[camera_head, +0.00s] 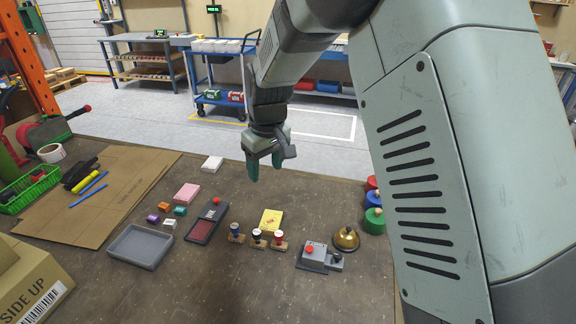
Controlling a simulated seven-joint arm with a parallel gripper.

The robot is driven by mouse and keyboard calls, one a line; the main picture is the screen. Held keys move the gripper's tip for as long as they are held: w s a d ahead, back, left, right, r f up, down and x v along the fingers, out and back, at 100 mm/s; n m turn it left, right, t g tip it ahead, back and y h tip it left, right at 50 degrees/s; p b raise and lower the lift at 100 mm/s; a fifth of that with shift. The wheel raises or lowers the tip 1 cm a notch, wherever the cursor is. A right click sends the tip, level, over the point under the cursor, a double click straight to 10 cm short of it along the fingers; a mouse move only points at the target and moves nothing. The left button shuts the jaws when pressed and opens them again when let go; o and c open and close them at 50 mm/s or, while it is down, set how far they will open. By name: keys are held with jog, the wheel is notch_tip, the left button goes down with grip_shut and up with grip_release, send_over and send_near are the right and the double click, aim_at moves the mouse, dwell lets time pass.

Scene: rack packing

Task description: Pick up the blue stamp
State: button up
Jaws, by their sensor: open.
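Three small hand stamps with wooden-looking bases stand in a row on the brown table. The leftmost stamp (237,232) has a dark blue knob and appears to be the blue one. My gripper (264,172) hangs above and behind the row, fingers pointing down. It is open and empty, well clear of the stamps.
A red ink pad (202,231) lies left of the stamps, a yellow pad (271,220) behind them. A grey device (318,257) and brass bell (346,238) stand right. An empty grey tray (141,246) and small coloured blocks (165,207) lie left. The front table area is clear.

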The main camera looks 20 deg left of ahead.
jog(key=n+g, duration=0.1)
jog(key=n, duration=0.1)
send_near(235, 226)
jog(key=f, duration=0.5)
jog(key=shift+a+f, duration=0.15)
jog(key=shift+a, duration=0.15)
jog(key=shift+w+a+f, duration=0.1)
jog(key=shift+a+f, duration=0.05)
jog(key=shift+f, duration=0.75)
jog(key=shift+w+a+f, duration=0.1)
jog(key=shift+a+f, duration=0.05)
jog(key=shift+f, duration=0.75)
jog(key=shift+w+a+f, duration=0.1)
jog(key=shift+a+f, duration=0.05)
jog(key=shift+f, duration=0.75)
